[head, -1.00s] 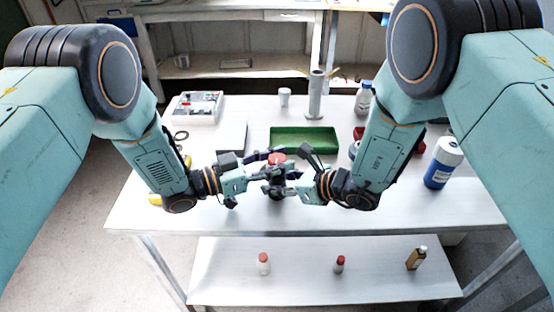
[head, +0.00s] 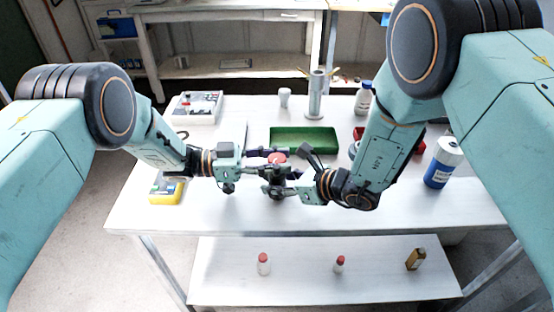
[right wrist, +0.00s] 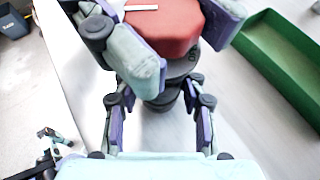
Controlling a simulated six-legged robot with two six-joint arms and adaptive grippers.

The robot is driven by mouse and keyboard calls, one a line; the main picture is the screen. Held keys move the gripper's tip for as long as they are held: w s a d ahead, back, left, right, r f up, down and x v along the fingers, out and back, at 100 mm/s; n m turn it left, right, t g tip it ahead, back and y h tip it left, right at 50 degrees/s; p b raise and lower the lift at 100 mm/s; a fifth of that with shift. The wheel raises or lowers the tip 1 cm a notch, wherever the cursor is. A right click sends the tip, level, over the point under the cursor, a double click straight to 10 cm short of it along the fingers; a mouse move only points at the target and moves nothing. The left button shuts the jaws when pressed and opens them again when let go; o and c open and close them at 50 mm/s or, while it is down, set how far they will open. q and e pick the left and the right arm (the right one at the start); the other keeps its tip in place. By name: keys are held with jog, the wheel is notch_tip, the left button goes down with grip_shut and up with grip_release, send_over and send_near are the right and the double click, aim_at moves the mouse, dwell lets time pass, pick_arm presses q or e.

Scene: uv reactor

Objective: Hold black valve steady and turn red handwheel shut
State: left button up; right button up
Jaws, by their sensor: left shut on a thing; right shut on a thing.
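The red handwheel (head: 277,158) sits on top of the black valve (head: 275,186) near the table's front. In the right wrist view the handwheel (right wrist: 168,30) has a white mark on top, and the black valve (right wrist: 162,103) is partly hidden below it. My left gripper (head: 270,160) is shut on the handwheel from the left, its fingers on opposite sides of the rim. My right gripper (head: 279,184) is shut on the valve body from the right, lower down. In the right wrist view its fingers (right wrist: 156,103) flank the body.
A green tray (head: 303,149) lies just behind the valve. A grey cylinder (head: 316,96) and a white cup (head: 285,97) stand farther back. A blue-and-white bottle (head: 443,163) stands to the right, and a yellow item (head: 165,195) lies at the left. Small bottles stand on the lower shelf.

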pick_arm(q)
jog(key=shift+m+g, duration=1.1)
jog(key=shift+g, duration=0.8)
jog(key=shift+r+m+g, duration=0.1)
jog(key=shift+m+g, duration=0.4)
jog(key=shift+g, duration=0.3)
jog(key=o, duration=1.2)
jog(key=shift+y, duration=0.3)
jog(key=shift+v, duration=3.75)
